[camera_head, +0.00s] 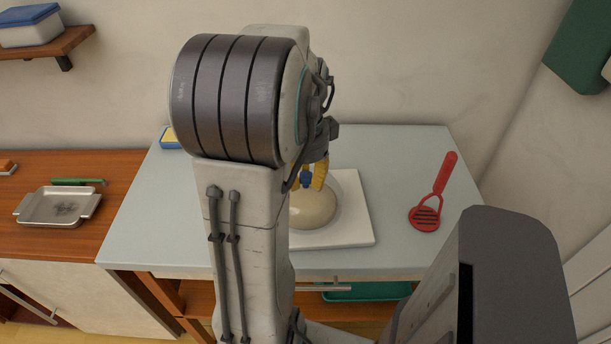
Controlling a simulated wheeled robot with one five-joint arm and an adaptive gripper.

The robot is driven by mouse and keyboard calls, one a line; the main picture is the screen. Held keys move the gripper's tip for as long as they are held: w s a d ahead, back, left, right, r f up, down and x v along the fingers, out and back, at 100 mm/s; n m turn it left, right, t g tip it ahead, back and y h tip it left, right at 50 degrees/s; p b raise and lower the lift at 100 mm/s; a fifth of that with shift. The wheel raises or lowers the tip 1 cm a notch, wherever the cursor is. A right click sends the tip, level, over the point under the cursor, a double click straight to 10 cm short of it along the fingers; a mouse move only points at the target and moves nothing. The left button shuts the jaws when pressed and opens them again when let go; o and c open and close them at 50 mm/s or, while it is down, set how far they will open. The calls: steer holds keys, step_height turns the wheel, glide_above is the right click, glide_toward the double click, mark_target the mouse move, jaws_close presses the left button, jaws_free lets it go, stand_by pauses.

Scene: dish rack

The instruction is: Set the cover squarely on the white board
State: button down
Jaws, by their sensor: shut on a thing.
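The white board (357,232) lies on the grey-blue tabletop, partly hidden behind my arm. My gripper (313,177), with a yellow-orange finger showing, is shut on the cover at the knob. Most of the gripper is hidden behind my own arm. I cannot tell whether the cover touches the board or hangs just above it, nor how square it is.
A red slotted turner (428,212) lies right of the board. A yellow and blue item (169,138) sits at the table's back left. A metal tray (58,206) and a green item (78,181) lie on the wooden counter at left. The tabletop left of my arm is clear.

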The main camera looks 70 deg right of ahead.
steer(key=shift+f, duration=0.25)
stand_by(0.4)
steer(key=c, duration=0.9)
jaws_free()
steer(key=c, duration=0.4)
steer(key=shift+r, duration=0.2)
steer(key=shift+r+p, duration=0.5)
steer(key=shift+r, duration=0.15)
steer(key=shift+r, duration=0.2)
steer(key=shift+a+r+p, duration=0.1)
steer(key=shift+r+p, duration=0.45)
steer(key=shift+p, duration=0.1)
